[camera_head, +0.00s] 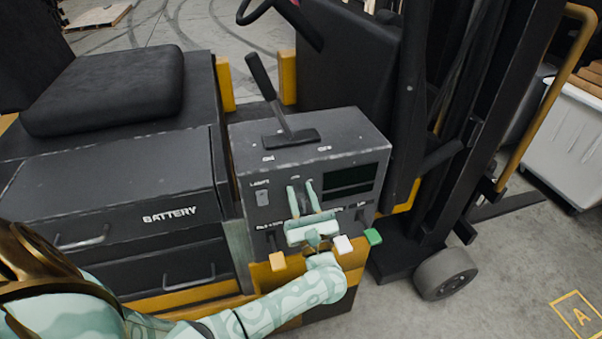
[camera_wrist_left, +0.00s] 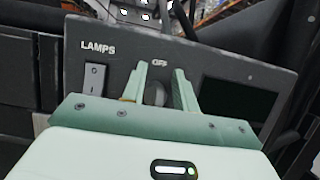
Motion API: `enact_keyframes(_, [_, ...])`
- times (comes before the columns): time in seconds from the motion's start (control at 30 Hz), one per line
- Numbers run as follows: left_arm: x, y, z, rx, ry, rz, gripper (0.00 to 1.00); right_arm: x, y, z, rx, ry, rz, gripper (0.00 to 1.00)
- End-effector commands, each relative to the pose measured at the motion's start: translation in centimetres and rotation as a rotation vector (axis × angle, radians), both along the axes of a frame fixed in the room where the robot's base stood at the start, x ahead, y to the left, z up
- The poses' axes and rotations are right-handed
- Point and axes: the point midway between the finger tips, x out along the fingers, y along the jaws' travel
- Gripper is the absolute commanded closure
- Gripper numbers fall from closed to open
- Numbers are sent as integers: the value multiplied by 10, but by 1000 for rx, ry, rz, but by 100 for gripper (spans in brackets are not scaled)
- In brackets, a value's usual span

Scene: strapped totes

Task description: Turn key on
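A grey control panel (camera_head: 245,215) on a forklift carries the key switch. In the left wrist view a dark rounded key or knob (camera_wrist_left: 155,93) sits on the panel (camera_wrist_left: 222,68) below a label reading OFF. My left gripper (camera_head: 301,184) is at the panel front, its fingers pointing at the switch. In the left wrist view the fingers (camera_wrist_left: 161,75) are apart, one on each side of the key. A narrow gap shows on the right side; contact on the left side is unclear. The fingers hide the key in the head view. My right gripper is in neither view.
A lamps rocker switch (camera_head: 262,197) is left of the gripper, and a dark screen (camera_head: 349,179) is right. Orange (camera_head: 278,262), white (camera_head: 342,244) and green (camera_head: 373,237) knobs stand below. A black lever (camera_head: 268,85) rises from the panel top. Battery drawers (camera_head: 120,215) are left.

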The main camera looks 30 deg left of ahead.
Motion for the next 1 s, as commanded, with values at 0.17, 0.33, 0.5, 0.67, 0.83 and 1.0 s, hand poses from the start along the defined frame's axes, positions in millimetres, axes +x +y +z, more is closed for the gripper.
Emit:
enact_keyframes(0.17, [-1,3,3,-1,1,-1,71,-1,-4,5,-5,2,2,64])
enact_keyframes(0.33, [-1,3,2,-1,1,-1,71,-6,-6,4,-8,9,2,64])
enact_keyframes(0.5, [-1,3,2,-1,1,-1,100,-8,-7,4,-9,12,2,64])
enact_keyframes(0.67, [-1,3,2,0,2,-1,100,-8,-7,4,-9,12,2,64])
enact_keyframes(0.83, [-1,3,3,11,14,0,100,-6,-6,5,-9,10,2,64])
enact_keyframes(1.0, [1,2,3,50,60,0,100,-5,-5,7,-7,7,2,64])
